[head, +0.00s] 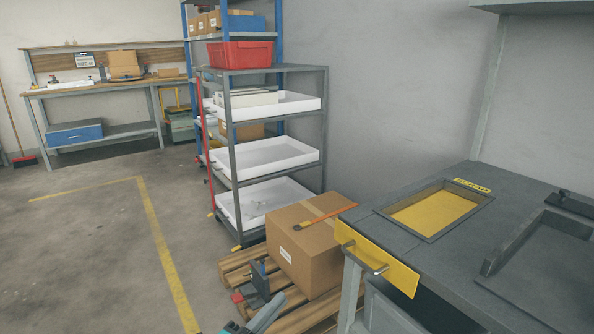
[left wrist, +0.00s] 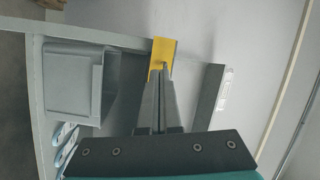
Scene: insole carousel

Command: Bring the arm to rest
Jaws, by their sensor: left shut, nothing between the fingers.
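My left gripper (head: 278,300) shows at the bottom edge of the head view, with a teal part of my arm below it. It is left of the bench and in front of the wooden pallet. In the left wrist view its two dark fingers (left wrist: 160,88) are together with nothing between them. Beyond their tips is a yellow panel (left wrist: 164,48), apparently the bench's yellow flap. I cannot tell how far off it is. My right gripper is in neither view.
The grey bench (head: 430,235) with a yellow flap (head: 375,262) and yellow-floored scrap recess stands at right. A cardboard box (head: 305,255) sits on the pallet (head: 235,268). A shelf rack (head: 325,130) stands behind. Open floor (head: 95,260) lies at left.

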